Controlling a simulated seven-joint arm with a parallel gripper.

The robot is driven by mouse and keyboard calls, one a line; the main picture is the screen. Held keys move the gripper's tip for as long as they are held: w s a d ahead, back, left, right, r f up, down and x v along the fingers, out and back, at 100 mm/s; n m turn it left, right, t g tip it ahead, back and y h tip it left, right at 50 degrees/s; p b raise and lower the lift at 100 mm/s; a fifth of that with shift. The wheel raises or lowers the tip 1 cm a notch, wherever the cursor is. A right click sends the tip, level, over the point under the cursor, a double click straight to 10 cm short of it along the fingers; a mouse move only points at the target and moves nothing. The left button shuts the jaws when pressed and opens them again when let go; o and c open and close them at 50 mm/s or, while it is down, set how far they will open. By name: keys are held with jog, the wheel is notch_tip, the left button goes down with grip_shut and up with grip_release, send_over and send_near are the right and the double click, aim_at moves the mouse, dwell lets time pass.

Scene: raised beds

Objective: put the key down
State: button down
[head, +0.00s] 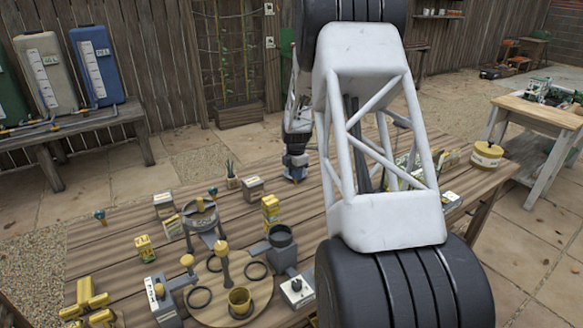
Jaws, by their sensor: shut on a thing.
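My gripper (294,176) points down over the far middle of the wooden table, partly beside my own white arm link. It looks shut, holding the key, but the key itself is too small and hidden to make out. I cannot tell whether the gripper or the key touches the table top (130,212).
Near the gripper stand a small grey box (253,187), a yellow box (270,210) and a small potted plant (231,177). My arm hides the table's middle right.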

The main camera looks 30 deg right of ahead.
jog(key=w+d, duration=0.1)
jog(key=w, duration=0.3)
jog(key=w+d, duration=0.2)
jog(key=w, duration=0.1)
jog(key=w+d+f, duration=0.1)
jog(key=w+d, duration=0.1)
jog(key=w, duration=0.2)
jog(key=shift+w+d, duration=0.25)
jog(key=shift+w, duration=0.1)
jog(key=shift+f, duration=0.1)
jog(key=shift+f, duration=0.1)
jog(key=shift+f, duration=1.65)
jog(key=shift+f, duration=0.15)
jog(key=c, duration=1.1)
grip_release()
notch_tip(320, 180, up, 12)
jog(key=shift+r, duration=0.2)
